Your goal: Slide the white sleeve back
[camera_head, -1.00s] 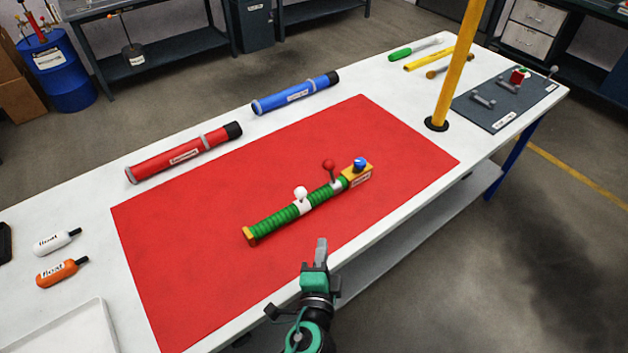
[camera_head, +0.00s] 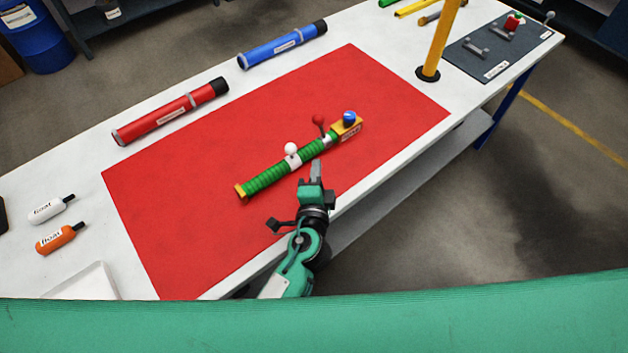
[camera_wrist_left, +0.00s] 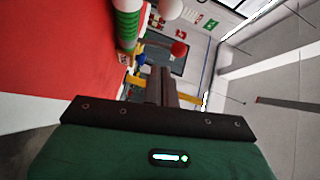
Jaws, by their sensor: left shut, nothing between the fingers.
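A green ribbed tube (camera_head: 266,178) lies on a red mat (camera_head: 200,240), with a yellow cap (camera_head: 241,190) at its near left end and a yellow block (camera_head: 348,129) with a blue knob (camera_head: 349,117) at its far right end. A white sleeve (camera_head: 294,160) with a white ball (camera_head: 291,148) sits around the tube's middle. A red ball (camera_head: 318,119) on a stem stands farther along. My left gripper (camera_head: 316,164) is shut and empty, just right of the white sleeve, apart from it as far as I can tell. Its fingers (camera_wrist_left: 161,86) also show in the wrist view.
A red cylinder (camera_head: 172,112) and a blue cylinder (camera_head: 283,46) lie behind the mat. A yellow post (camera_head: 439,40) rises at the right, beside a dark panel (camera_head: 490,45). White and orange floats (camera_head: 62,238) and a white tray (camera_head: 85,283) are at the left.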

